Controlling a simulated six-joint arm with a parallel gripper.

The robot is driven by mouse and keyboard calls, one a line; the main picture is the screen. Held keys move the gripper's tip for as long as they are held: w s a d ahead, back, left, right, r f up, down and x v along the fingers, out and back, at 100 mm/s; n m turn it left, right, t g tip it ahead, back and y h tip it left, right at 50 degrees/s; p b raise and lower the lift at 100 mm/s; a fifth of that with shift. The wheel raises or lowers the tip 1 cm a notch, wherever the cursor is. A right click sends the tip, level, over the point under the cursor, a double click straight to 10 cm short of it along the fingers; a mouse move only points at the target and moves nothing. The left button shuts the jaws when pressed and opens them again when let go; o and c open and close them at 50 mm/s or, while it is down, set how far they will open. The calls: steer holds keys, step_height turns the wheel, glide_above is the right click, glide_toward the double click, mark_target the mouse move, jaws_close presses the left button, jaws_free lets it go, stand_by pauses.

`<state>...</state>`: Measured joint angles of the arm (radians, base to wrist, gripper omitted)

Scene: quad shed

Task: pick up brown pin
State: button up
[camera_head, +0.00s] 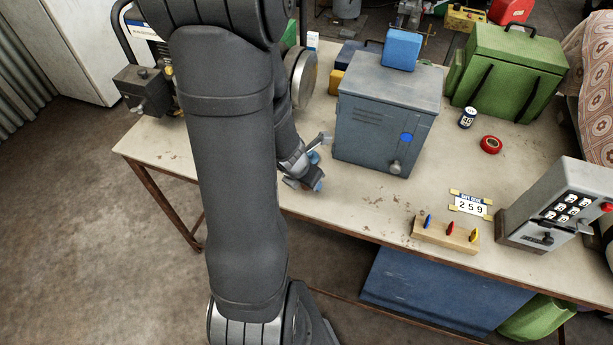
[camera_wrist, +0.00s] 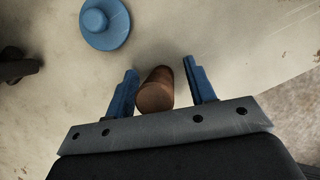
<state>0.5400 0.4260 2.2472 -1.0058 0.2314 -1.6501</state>
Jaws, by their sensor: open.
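In the wrist view, a brown pin (camera_wrist: 155,90), a short cylinder, shows between the two blue fingers of my gripper (camera_wrist: 160,88). The fingers are open, with a gap visible on each side of the pin; the gap on the right looks wider. In the head view my gripper (camera_head: 316,172) is low over the bench, left of the grey metal box. The pin cannot be made out in the head view.
A blue round piece with a knob (camera_wrist: 104,22) lies beyond the fingers. The grey metal box (camera_head: 385,125) stands close to the right of my gripper. A wooden block with coloured pins (camera_head: 446,237) and a keypad unit (camera_head: 552,208) stand farther right on the bench (camera_head: 345,215).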

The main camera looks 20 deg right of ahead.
steer(key=c, duration=1.1)
steer(key=shift+r, duration=0.2)
